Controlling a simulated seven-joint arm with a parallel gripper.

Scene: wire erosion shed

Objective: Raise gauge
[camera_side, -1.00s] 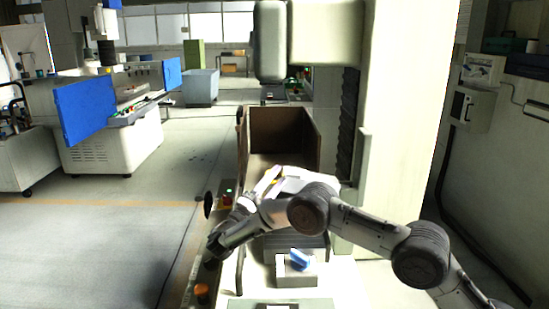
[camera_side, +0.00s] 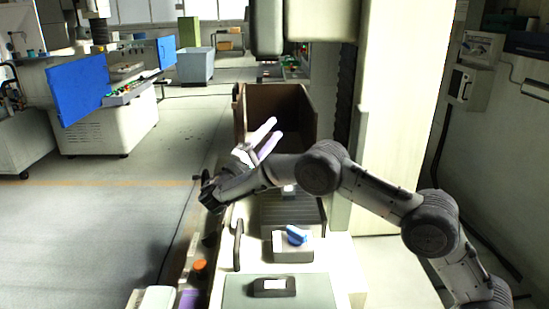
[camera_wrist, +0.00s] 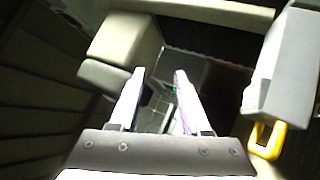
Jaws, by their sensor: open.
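A small dark block with a pale window (camera_side: 273,286) lies flat on a grey-green plate (camera_side: 240,292) at the bottom of the side view. It may be the gauge, but I cannot tell for sure. My gripper (camera_side: 273,130) is well behind and above that plate, its two pale fingers pointing up and to the right, apart, in front of a brown open box. In the wrist view, my gripper (camera_wrist: 160,75) is open with nothing between its fingers. No gauge can be made out in the wrist view.
A blue knob (camera_side: 296,235) sits on a grey block (camera_side: 292,252) behind the plate. The brown open box (camera_side: 285,100) stands behind my gripper. A pale machine column (camera_side: 405,120) rises at right. A yellow handle (camera_wrist: 267,140) shows in the wrist view. Open floor lies left.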

